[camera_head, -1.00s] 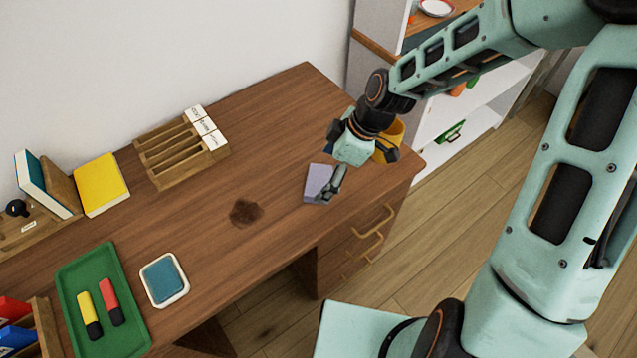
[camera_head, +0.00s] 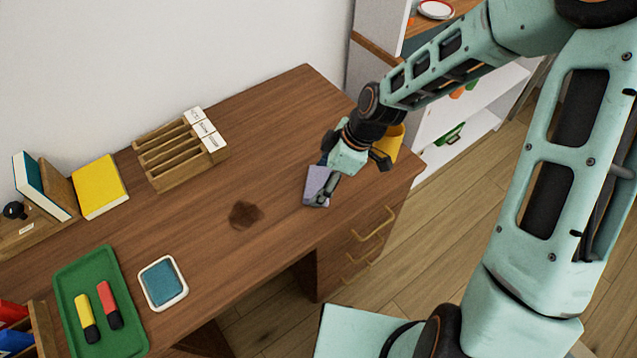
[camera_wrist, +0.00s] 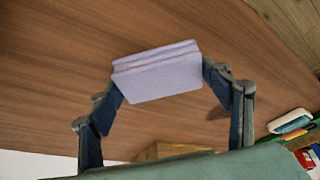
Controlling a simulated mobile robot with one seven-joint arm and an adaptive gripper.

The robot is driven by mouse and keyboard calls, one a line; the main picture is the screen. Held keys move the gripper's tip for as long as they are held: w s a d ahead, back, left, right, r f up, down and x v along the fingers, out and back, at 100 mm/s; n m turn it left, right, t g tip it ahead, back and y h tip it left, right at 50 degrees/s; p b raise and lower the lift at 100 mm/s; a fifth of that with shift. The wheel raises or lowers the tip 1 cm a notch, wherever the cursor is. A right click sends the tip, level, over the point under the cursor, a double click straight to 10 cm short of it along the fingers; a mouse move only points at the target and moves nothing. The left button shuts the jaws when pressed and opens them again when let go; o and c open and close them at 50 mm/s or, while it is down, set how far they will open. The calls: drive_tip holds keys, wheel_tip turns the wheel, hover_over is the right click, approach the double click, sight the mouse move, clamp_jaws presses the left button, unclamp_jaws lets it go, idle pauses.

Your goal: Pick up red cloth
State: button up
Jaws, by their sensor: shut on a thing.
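A folded lavender cloth (camera_head: 316,182) is at the right end of the wooden desk. It also shows in the wrist view (camera_wrist: 160,76) as a thick, folded block. My gripper (camera_head: 322,188) is shut on this cloth, with one finger at each side of it in the wrist view (camera_wrist: 165,84). The cloth is at or just above the desk top; I cannot tell whether it touches. No red cloth shows in either view.
A dark stain (camera_head: 246,214) marks the desk. A wooden rack (camera_head: 175,163) stands at the back, a yellow book (camera_head: 100,187) to its left. A green tray (camera_head: 72,265) with two markers and a blue pad (camera_head: 161,281) lie front left. A yellow container (camera_head: 393,142) is behind my gripper.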

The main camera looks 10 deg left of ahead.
drive_tip(key=shift+r, duration=0.1)
drive_tip(key=shift+r, duration=0.6)
drive_tip(key=s+d+r+p, duration=0.3)
drive_tip(key=s+r+p, duration=0.1)
drive_tip(key=s+r, duration=0.7)
drive_tip(key=shift+s+r, duration=0.3)
drive_tip(key=shift+s, duration=1)
drive_tip(key=shift+d, duration=0.1)
